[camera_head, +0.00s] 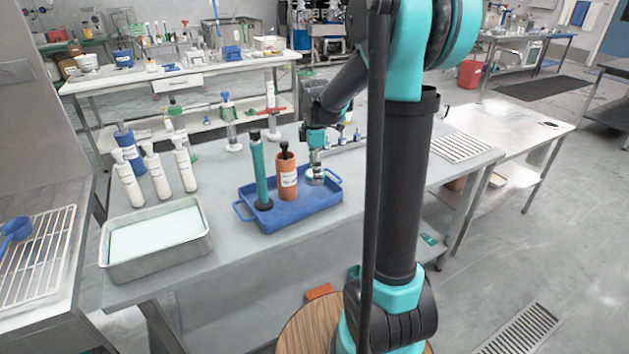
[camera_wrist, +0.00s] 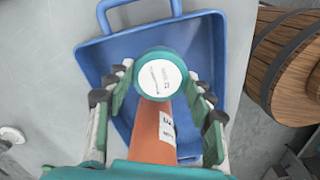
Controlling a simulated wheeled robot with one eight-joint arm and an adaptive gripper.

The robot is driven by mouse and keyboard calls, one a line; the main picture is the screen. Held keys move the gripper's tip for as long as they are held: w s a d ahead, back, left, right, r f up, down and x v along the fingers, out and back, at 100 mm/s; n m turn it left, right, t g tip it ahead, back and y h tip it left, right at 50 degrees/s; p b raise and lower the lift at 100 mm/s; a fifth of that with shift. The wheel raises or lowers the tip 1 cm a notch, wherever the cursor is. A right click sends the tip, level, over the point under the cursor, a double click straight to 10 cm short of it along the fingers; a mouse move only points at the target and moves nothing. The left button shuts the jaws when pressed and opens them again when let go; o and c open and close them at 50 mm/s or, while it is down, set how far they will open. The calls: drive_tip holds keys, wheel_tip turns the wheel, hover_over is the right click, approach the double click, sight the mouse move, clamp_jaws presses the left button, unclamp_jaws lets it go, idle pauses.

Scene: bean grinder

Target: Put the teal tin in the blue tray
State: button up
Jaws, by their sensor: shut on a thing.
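The teal tin, with a white label on its round top, shows in the wrist view (camera_wrist: 160,75) between my gripper's fingers. My gripper (camera_wrist: 162,72) is shut on it. In the head view my gripper (camera_head: 316,172) points down over the right end of the blue tray (camera_head: 292,214), and its fingers mostly hide the tin. The tray also fills the middle of the wrist view (camera_wrist: 98,58). The tin is over or within the tray's right end; I cannot tell whether it touches the floor.
A teal bottle (camera_head: 260,170) and an orange bottle (camera_head: 287,175) stand upright in the tray. The orange bottle appears close by the tin in the wrist view (camera_wrist: 152,138). White bottles (camera_head: 157,172) and a metal pan (camera_head: 196,244) are left of the tray.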

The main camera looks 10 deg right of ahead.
drive_tip(key=shift+f, duration=1.95)
drive_tip(key=o, duration=1.2)
drive_tip(key=shift+f, duration=0.15)
wheel_tip(320, 180, up, 12)
drive_tip(key=s+f+m, duration=0.2)
drive_tip(key=s, duration=0.1)
drive_tip(key=s+d+f+m+t, duration=0.1)
drive_tip(key=s+f+m, duration=0.2)
drive_tip(key=s, duration=0.1)
drive_tip(key=s+d+f+m+t, duration=0.1)
drive_tip(key=s+f+m, duration=0.1)
drive_tip(key=s+m, duration=0.1)
drive_tip(key=shift+s+d+f, duration=0.15)
drive_tip(key=shift+s+f, duration=0.05)
drive_tip(key=shift+s, duration=0.05)
drive_tip(key=s+f+m, duration=0.3)
drive_tip(key=s, duration=0.1)
drive_tip(key=s+d+f+m+t, duration=0.1)
drive_tip(key=s+f+m, duration=0.1)
drive_tip(key=s+m, duration=0.1)
drive_tip(key=s+f+m+t, duration=0.1)
drive_tip(key=s+f+m, duration=0.2)
drive_tip(key=s, duration=0.2)
drive_tip(key=shift+d+f+m, duration=0.25)
drive_tip(key=shift+f+m, duration=0.05)
drive_tip(key=shift+f, duration=0.05)
drive_tip(key=shift+w, duration=0.1)
